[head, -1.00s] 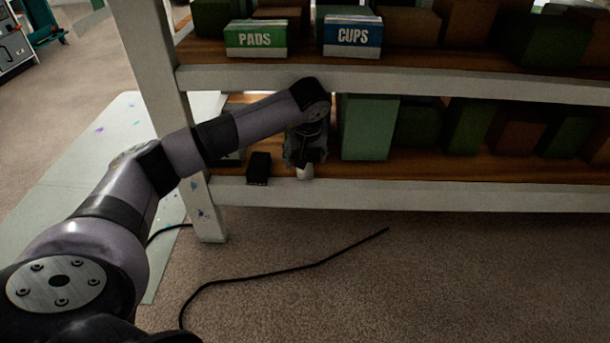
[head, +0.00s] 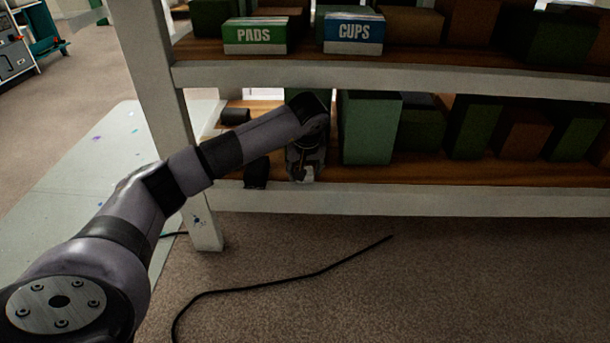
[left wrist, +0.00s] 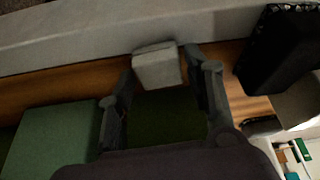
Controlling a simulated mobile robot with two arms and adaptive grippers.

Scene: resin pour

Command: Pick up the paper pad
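A small pale block, which I take to be the paper pad (head: 306,174), is on the lower wooden shelf near its front edge. It also shows in the left wrist view (left wrist: 157,67). My left gripper (head: 305,168) reaches down over it from above. In the left wrist view my left gripper (left wrist: 158,75) has one finger on each side of the pad, close to its edges. I cannot tell whether both fingers press on it. My right gripper is in neither view.
A black object (head: 256,173) stands left of the gripper and a tall green box (head: 370,128) close to its right. The upper shelf board (head: 300,79) runs above my arm, carrying a green PADS box (head: 255,36) and a blue CUPS box (head: 353,34). A cable (head: 290,282) lies on the floor.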

